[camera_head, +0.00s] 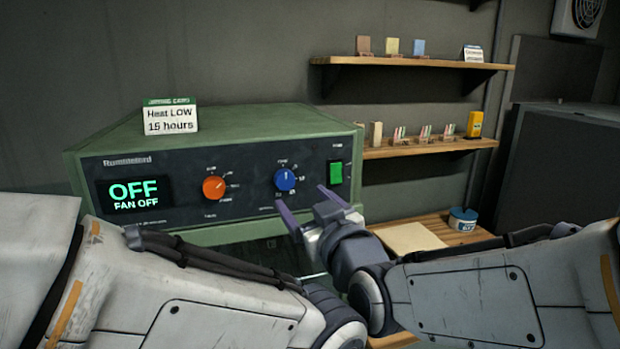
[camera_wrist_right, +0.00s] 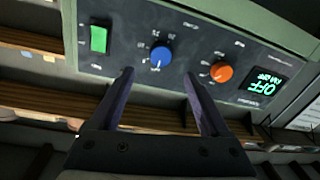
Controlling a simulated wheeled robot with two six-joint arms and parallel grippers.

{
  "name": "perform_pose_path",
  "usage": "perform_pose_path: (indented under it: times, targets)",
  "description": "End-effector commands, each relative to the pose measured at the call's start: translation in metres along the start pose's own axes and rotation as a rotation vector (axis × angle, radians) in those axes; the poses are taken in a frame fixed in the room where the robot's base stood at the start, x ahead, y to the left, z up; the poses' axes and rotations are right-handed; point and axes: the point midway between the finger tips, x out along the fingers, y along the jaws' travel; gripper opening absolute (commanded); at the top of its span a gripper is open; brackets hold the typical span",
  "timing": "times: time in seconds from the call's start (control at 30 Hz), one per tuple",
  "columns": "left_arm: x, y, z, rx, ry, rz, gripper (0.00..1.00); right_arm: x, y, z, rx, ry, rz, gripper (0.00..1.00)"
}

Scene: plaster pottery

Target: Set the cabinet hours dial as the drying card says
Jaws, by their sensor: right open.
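The green cabinet (camera_head: 250,122) has a dark front panel. The drying card (camera_head: 170,118) stands on top and reads "Heat LOW 15 hours". A blue knob (camera_head: 285,180), seemingly the hours dial, has its white mark pointing about straight up; its scale is too small to read surely. It also shows in the wrist view (camera_wrist_right: 161,57). My right gripper (camera_head: 300,198) is open and empty, below and in front of the blue knob. In the wrist view its fingers (camera_wrist_right: 160,74) point toward that knob, apart from it. My left arm shows, its gripper does not.
An orange knob (camera_head: 213,189) is left of the blue one, and a green switch (camera_head: 336,172) is right. The display (camera_head: 135,194) reads "OFF FAN OFF". Wall shelves (camera_head: 420,150) with small samples hang at right. A blue tub (camera_head: 463,218) stands on a wooden surface.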

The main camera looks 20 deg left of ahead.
Motion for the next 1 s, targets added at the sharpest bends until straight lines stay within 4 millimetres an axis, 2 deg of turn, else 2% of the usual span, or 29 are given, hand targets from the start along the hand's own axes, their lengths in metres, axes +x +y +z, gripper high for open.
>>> perform_pose_path:
  times: [0.03,0.2,0.4,0.57,0.83,0.87,1.0]
  targets:
    - [-0.009,0.001,-0.001,0.000,0.000,0.000,0.50,0.011,0.001,-0.003,-0.001,-0.004,0.001,0.80]
    - [-0.023,0.002,-0.001,-0.001,0.000,0.000,0.50,0.042,0.001,-0.003,0.000,-0.004,0.000,0.80]
    - [-0.035,0.003,-0.002,-0.001,0.000,0.000,0.50,0.069,0.000,-0.002,0.000,-0.004,-0.001,0.80]
    - [-0.038,0.003,-0.002,0.000,0.000,0.000,0.50,0.079,0.000,0.000,0.000,-0.003,-0.001,0.80]
    - [-0.037,0.003,-0.002,0.000,0.000,0.000,0.50,0.080,0.000,0.001,0.000,-0.002,-0.001,0.80]
    - [-0.037,0.003,-0.002,0.000,0.000,0.000,0.50,0.080,0.000,0.001,0.000,-0.002,-0.001,0.76]
    - [-0.037,0.003,-0.002,0.000,0.000,0.000,0.50,0.080,0.000,0.001,0.001,-0.002,-0.001,0.23]
